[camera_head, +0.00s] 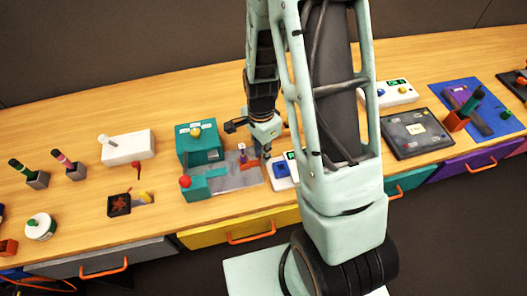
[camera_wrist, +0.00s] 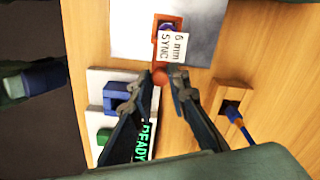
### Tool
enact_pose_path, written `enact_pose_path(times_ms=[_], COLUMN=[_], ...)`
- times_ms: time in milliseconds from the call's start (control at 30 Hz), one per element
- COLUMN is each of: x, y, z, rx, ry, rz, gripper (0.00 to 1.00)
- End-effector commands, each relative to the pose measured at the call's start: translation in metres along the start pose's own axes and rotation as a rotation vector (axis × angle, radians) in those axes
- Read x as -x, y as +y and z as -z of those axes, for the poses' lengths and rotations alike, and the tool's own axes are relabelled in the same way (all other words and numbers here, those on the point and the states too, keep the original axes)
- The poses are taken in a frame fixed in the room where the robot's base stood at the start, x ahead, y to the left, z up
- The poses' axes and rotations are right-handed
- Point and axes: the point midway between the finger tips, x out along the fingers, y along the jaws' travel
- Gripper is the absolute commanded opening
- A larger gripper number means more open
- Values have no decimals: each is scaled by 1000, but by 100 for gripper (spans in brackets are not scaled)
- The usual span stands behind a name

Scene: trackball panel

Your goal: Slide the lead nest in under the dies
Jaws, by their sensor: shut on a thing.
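My gripper (camera_wrist: 168,76) is shut on this knob, with a fingertip on each side. In the head view the nest (camera_head: 242,153) stands on a grey plate (camera_head: 236,181), to the right of the teal press (camera_head: 197,133). My gripper (camera_head: 264,154) is at its right side. The dies are not clearly visible; the press's dark opening faces the plate. The nest appears apart from the press.
A teal box with a red button (camera_head: 186,182) stands at the plate's front left. A white unit with a blue part (camera_head: 281,170) and a READY display is close by my gripper. A wooden block with a blue rod (camera_wrist: 232,107) shows in the wrist view.

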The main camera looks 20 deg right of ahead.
Motion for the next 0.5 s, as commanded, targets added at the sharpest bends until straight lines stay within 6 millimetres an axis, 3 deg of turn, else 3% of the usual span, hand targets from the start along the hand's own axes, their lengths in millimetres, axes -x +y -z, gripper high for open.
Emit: enact_pose_path(times_ms=[500], x=[1], y=[-24], z=[-54], rx=[3], ry=[0], rz=[3], gripper=[0])
